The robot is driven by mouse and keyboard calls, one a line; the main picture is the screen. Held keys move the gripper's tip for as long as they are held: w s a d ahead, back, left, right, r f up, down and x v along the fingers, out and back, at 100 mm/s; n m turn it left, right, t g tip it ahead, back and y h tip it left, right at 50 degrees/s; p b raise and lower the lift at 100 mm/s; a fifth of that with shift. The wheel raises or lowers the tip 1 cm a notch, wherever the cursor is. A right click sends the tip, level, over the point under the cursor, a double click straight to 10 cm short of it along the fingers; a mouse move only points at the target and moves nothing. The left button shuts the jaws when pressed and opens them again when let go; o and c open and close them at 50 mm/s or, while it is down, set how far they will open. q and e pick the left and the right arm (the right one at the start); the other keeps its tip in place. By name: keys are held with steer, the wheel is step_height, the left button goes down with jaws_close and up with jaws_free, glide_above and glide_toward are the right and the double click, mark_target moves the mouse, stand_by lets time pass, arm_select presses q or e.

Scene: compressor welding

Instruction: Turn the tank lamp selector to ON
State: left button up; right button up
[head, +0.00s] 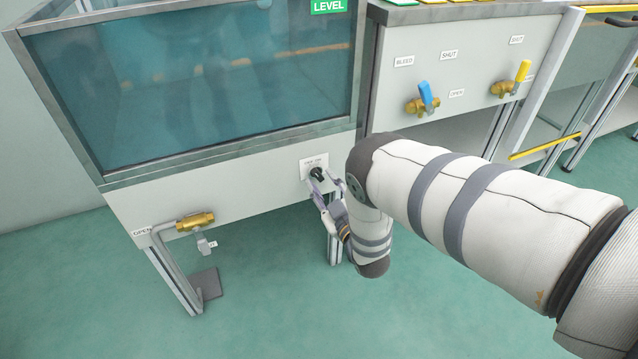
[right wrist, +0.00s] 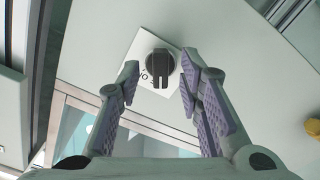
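The tank lamp selector, a black rotary knob (head: 317,173), is on a white label plate (head: 312,161) at the right end of the tank's front panel. In the right wrist view the knob (right wrist: 160,66) has a raised grip bar that points toward the bottom of the picture. Its plate lettering is partly hidden and hard to read. My right gripper (head: 325,187) is at the knob in the head view. In the right wrist view its open fingers (right wrist: 158,70) stand on either side of the knob, with visible gaps. Contact does not show. My left gripper is not in view.
The glass tank (head: 190,85) of blue-green water is above the panel. A brass valve (head: 195,221) is at the lower left. A blue-handled valve (head: 424,98) and a yellow-handled valve (head: 515,82) are on the panel to the right. Green floor lies open below.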

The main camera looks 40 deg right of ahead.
steer(key=shift+x, duration=0.9)
steer(key=shift+c, duration=0.3)
jaws_close()
